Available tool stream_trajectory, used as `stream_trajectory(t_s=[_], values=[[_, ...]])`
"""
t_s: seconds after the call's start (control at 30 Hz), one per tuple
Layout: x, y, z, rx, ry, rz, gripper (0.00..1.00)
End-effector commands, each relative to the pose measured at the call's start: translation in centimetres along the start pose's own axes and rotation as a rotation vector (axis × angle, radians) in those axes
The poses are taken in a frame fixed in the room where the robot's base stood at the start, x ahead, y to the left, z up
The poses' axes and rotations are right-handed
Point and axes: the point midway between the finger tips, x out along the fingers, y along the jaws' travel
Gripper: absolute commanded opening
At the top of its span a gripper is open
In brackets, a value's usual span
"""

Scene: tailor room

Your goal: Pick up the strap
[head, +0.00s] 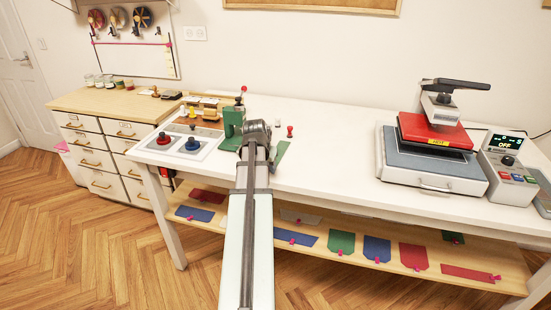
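My arm reaches forward over the white table (330,135), and its dark grey end (256,132) is beside a green hand press (231,125). The fingers of my gripper cannot be made out, so whether they are open or shut does not show. A narrow green strip (282,152), possibly a strap, lies on the table just right of my arm's end, partly hidden by it. Other flat coloured strips lie on the shelf below, among them a blue one (296,237) and a red one (467,273). I cannot tell which piece is the strap.
A small red-topped tool (290,131) stands right of my arm. A heat press (433,150) and its control box (508,155) stand far right. The table's middle is clear.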

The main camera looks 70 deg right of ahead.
Motion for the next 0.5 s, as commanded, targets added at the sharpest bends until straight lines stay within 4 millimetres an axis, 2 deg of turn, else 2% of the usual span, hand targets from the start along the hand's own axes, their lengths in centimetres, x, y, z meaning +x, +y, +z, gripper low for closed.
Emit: stream_trajectory(t_s=[0.2,0.5], values=[[0.03,-0.01,0.00,0.000,0.000,0.000,0.46],[0.02,-0.01,0.01,0.000,0.000,0.000,0.17]])
